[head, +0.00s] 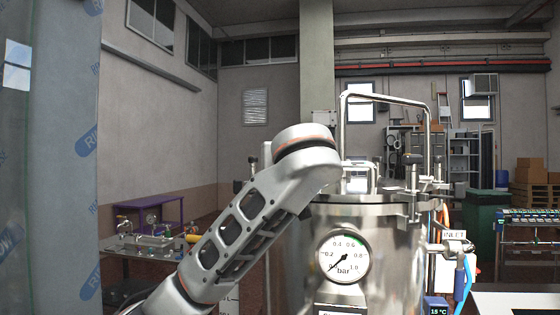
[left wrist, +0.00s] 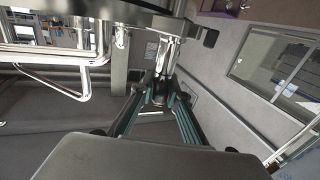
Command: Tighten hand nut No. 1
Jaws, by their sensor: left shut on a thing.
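The steel pressure tank (head: 385,260) stands in front of me with a round gauge (head: 342,257) on its wall. My left arm reaches from the lower left up across the tank's left side and hides part of it; the left gripper itself is hidden in the head view. In the left wrist view my left gripper (left wrist: 157,98) has its fingers closed around a dark hand nut (left wrist: 158,88) on a shiny metal bolt (left wrist: 166,55) by the lid rim. Another black-topped clamp nut (head: 413,160) stands upright at the lid's right. My right gripper does not show.
A bent steel handle pipe (head: 385,97) rises above the lid. A valve (head: 452,246) with a blue hose sticks out at right. A bench (head: 150,245) with gauges stands at left. A film-wrapped pillar (head: 60,160) fills the left edge.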

